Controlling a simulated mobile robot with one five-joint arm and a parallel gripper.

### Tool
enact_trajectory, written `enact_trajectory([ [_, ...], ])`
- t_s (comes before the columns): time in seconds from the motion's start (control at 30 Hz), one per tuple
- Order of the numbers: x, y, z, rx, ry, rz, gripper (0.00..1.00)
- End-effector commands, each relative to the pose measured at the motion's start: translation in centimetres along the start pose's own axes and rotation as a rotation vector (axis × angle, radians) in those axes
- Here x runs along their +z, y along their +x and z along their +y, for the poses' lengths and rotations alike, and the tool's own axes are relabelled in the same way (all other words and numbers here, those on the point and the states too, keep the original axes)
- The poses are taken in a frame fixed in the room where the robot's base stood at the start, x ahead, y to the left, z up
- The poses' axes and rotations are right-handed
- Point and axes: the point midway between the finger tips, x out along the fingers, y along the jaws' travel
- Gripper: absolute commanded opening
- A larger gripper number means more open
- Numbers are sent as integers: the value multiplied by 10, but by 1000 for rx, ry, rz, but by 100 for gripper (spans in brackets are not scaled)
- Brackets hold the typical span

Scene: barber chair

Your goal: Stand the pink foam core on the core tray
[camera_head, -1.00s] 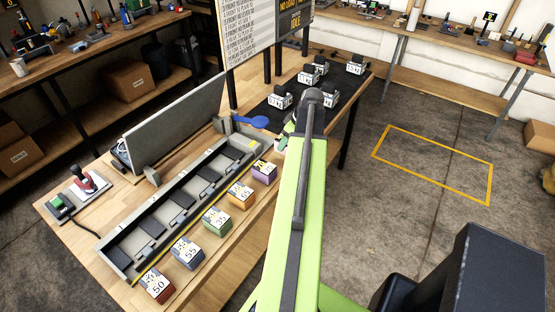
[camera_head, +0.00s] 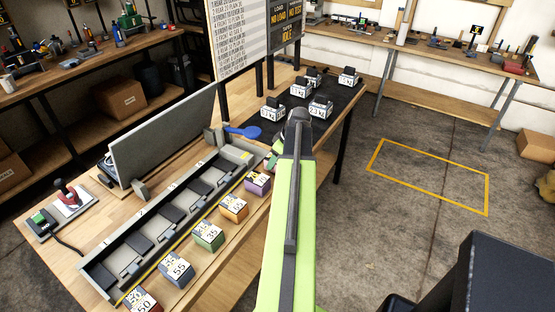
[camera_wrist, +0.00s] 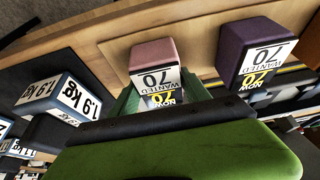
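The pink foam core (camera_wrist: 153,54) is a small block with a white label reading 70 in the wrist view, standing near the wooden table's edge beside a purple block (camera_wrist: 255,45). My gripper (camera_wrist: 160,115) is close in front of it, green with a dark bar; its fingertips are not clearly seen, nor whether they touch the core. In the head view my arm covers most of the gripper and the core. No part is labelled as the core tray; a dark mat (camera_head: 318,124) and a long grey numbered tray (camera_head: 112,277) are in the head view.
Several white-and-black weight blocks (camera_head: 320,107) stand on the mat. Orange (camera_head: 233,206), green (camera_head: 208,236) and blue-grey (camera_head: 177,268) numbered blocks line the table's front edge. A tilted grey panel (camera_head: 165,132) and a blue paddle (camera_head: 244,132) are behind.

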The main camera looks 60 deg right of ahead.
Motion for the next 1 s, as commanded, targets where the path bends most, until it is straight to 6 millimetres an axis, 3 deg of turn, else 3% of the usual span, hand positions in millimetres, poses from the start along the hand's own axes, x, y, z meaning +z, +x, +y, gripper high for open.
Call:
enact_trajectory([
  [0.03,0,0,0,0,0,0,61],
  [0.17,0,0,0,0,0,0,76],
  [0.57,-3,-6,0,0,-1,0,76],
  [0.77,-4,-37,-1,0,1,0,76],
  [1.0,-6,-94,-1,-1,1,0,76],
])
